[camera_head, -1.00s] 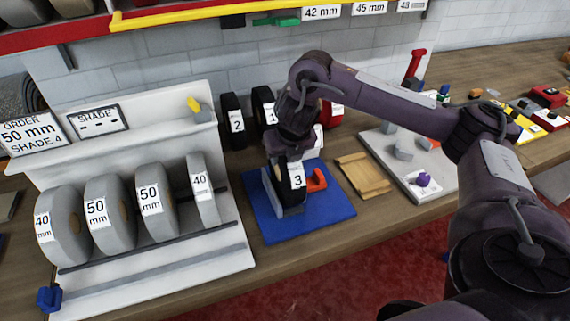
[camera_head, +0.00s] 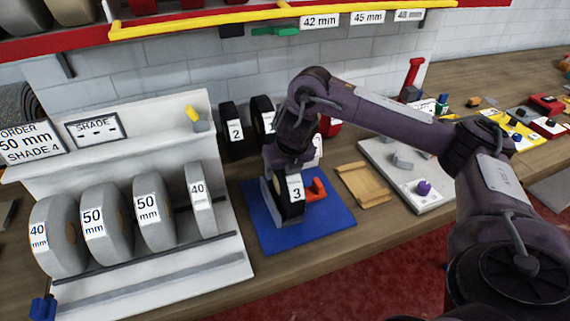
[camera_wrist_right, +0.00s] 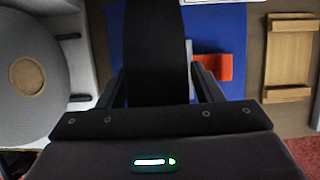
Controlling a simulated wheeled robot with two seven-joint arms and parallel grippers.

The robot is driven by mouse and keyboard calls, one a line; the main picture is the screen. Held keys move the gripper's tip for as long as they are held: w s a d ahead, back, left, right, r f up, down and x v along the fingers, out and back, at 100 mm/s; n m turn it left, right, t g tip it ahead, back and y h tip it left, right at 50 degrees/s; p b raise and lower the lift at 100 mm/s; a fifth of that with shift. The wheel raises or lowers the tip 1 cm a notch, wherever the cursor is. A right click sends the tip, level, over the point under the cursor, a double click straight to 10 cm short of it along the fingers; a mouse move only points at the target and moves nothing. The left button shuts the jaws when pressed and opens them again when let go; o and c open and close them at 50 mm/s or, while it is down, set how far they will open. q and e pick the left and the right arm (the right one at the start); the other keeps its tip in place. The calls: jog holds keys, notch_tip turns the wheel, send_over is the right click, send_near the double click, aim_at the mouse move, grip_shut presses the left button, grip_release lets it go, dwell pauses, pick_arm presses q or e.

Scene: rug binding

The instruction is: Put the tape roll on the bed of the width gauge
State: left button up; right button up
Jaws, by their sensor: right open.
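The black tape roll labelled 3 (camera_head: 289,208) stands upright on the width gauge, whose blue base (camera_head: 333,224) lies on the bench. A grey block of the gauge is at the roll's left, and its red jaw (camera_head: 316,189) is at the right. My right gripper (camera_head: 284,168) is over the roll from above. In the right wrist view, the roll (camera_wrist_right: 157,50) stands between the two fingers of the open gripper (camera_wrist_right: 160,92). The roll's underside is hidden, so its exact contact with the bed cannot be seen. My left gripper is not in view.
A white rack (camera_head: 240,262) with several grey rolls stands to the left. Black rolls, one labelled 2 (camera_head: 233,135), stand behind the gauge. A wooden tray (camera_head: 364,187) and a white board (camera_head: 440,200) with small parts lie to the right.

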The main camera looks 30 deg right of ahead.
jog(key=p+v, duration=0.6)
jog(key=v, duration=0.5)
jog(key=shift+p, duration=0.35)
jog(key=shift+s+a+r+p, duration=0.1)
jog(key=shift+s+r+p, duration=0.2)
jog(key=shift+r, duration=0.3)
